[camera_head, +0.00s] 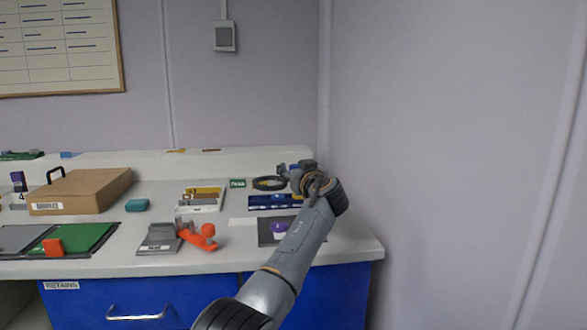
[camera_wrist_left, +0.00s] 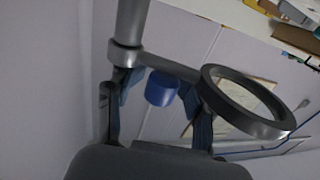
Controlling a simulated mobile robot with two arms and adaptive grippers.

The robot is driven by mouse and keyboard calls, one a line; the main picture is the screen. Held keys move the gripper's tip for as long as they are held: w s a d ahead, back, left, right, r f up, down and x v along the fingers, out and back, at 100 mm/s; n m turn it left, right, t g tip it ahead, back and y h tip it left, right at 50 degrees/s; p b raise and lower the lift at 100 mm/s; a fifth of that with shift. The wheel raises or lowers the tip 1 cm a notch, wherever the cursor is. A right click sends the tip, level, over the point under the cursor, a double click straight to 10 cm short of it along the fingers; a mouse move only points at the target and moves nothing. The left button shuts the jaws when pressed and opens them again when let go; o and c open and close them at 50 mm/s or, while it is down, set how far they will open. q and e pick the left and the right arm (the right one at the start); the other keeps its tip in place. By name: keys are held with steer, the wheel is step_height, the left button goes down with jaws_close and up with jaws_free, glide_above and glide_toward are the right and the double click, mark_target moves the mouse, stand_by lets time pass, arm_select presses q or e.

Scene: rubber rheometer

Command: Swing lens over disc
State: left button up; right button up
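The lens is a dark round ring (camera_head: 269,183) at the back of the bench, right of centre in the head view. In the left wrist view the lens ring (camera_wrist_left: 248,103) sits on an arm that joins a grey upright post (camera_wrist_left: 130,35). A blue knob (camera_wrist_left: 161,88) shows by that arm. My left gripper (camera_head: 289,170) is just right of the ring; in the left wrist view its fingers (camera_wrist_left: 163,100) are spread with the knob between them, and contact cannot be told. A purple disc (camera_head: 277,230) lies on a dark mat (camera_head: 267,239), partly hidden by my arm. My right gripper is not in view.
A dark blue strip (camera_head: 262,202) lies between lens and mat. A white tray (camera_head: 187,207), a grey device (camera_head: 158,240) and an orange tool (camera_head: 205,237) are to the left. A cardboard box (camera_head: 80,191) stands farther left. The wall is close on the right.

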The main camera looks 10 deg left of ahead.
arm_select(q)
steer(key=shift+r, duration=0.15)
steer(key=v, duration=0.7)
steer(key=shift+s, duration=0.25)
steer(key=shift+c, duration=0.2)
